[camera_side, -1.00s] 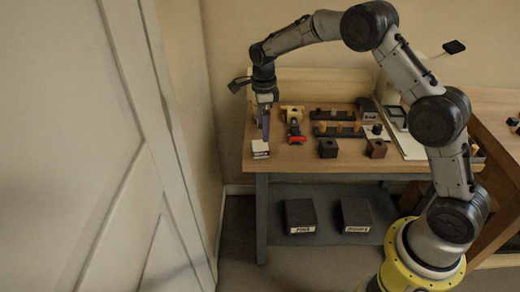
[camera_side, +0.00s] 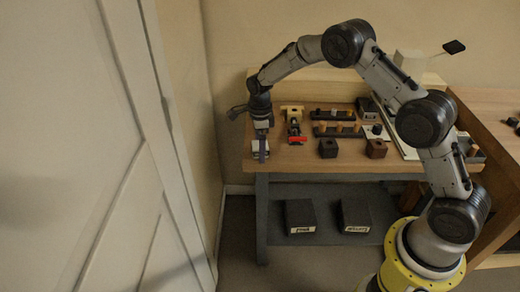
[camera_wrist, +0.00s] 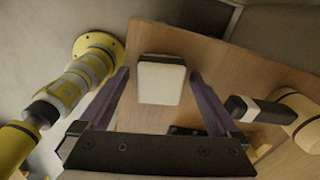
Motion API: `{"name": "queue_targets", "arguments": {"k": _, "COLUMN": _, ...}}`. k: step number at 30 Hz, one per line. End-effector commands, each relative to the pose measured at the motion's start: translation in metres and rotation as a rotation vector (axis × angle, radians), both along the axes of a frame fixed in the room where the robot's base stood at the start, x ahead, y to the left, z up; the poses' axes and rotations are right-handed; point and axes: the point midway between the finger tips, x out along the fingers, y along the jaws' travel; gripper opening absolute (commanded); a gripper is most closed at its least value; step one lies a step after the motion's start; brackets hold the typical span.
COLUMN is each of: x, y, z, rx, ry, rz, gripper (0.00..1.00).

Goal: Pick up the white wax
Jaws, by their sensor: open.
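The white wax is a small white block with a dark edge; it sits near the left front corner of the bench top, where my gripper (camera_side: 262,152) partly hides it in the side view. In the wrist view the white wax (camera_wrist: 161,83) shows between my two purple-grey fingers, with a gap on each side. My gripper is open, pointing down over the block, with nothing held. Whether a finger touches the block cannot be told from the side view.
A clamp with a red handle (camera_side: 297,139) stands just right of my gripper. Dark block (camera_side: 328,148) and brown block (camera_side: 376,149) sit farther right. A dark rack with pegs (camera_side: 338,130) lies behind. Two labelled dark boxes stand on the lower shelf (camera_side: 270,222).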

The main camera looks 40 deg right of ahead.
Motion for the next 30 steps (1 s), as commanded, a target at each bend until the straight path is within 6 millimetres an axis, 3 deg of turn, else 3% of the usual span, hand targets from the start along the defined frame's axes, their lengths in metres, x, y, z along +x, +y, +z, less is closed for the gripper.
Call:
{"name": "queue_targets", "arguments": {"k": 2, "x": 0.0, "y": 0.0, "z": 0.0, "rx": 0.0, "ry": 0.0, "rz": 0.0, "gripper": 0.87}}
{"name": "queue_targets", "arguments": {"k": 16, "x": 0.0, "y": 0.0, "z": 0.001, "rx": 0.0, "ry": -0.001, "rz": 0.0, "gripper": 0.04}}
{"name": "queue_targets", "arguments": {"k": 25, "x": 0.001, "y": 0.0, "z": 0.003, "rx": 0.0, "ry": -0.002, "rz": 0.0, "gripper": 0.04}}
{"name": "queue_targets", "arguments": {"k": 30, "x": 0.001, "y": 0.0, "z": 0.016, "rx": 0.0, "ry": -0.005, "rz": 0.0, "gripper": 0.04}}
